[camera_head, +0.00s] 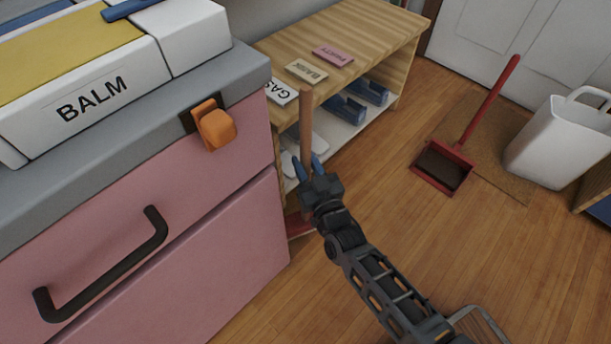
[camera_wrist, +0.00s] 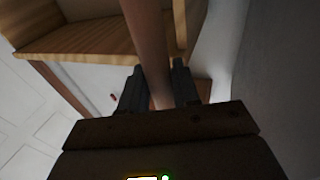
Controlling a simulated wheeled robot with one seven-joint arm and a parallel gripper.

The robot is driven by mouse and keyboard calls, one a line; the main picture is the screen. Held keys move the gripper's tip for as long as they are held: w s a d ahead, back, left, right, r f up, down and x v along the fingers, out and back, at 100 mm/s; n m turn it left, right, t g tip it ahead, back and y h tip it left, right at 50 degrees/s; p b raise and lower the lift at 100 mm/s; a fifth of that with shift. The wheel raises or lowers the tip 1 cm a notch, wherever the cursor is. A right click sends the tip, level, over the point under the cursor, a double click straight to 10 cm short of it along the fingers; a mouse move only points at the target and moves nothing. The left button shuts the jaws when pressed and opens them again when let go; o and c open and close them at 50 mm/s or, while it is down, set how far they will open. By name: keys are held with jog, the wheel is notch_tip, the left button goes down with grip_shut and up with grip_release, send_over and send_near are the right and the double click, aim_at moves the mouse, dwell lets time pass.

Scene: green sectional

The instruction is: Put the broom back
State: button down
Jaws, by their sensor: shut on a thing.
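The broom's wooden handle (camera_head: 306,125) stands about upright beside the pink cabinet, in front of the wooden shelf unit. My gripper (camera_head: 311,170), with blue fingertips, is shut on the handle partway down. Below it, a red part (camera_head: 299,224), likely the broom's head, shows near the floor, partly hidden by my arm and the cabinet. In the wrist view the handle (camera_wrist: 148,45) runs up between the two dark fingers (camera_wrist: 159,90). The broom's lower end is hidden there.
The pink cabinet (camera_head: 225,240) with a grey top and orange latch (camera_head: 214,126) is close on the left. The shelf unit (camera_head: 385,30) stands behind the handle. A red dustpan (camera_head: 443,168) and a white bin (camera_head: 560,142) are at right. Wood floor between is clear.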

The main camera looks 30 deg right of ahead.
jog(key=shift+f+b, duration=1.15)
jog(key=shift+f, duration=0.75)
jog(key=shift+f, duration=0.2)
jog(key=c, duration=0.8)
grip_release()
jog(key=s+p, duration=0.1)
jog(key=s, duration=0.3)
jog(key=s+p, duration=0.1)
jog(key=s, duration=0.3)
jog(key=s+a+p, duration=0.1)
jog(key=s, duration=0.3)
jog(key=shift+f, duration=0.4)
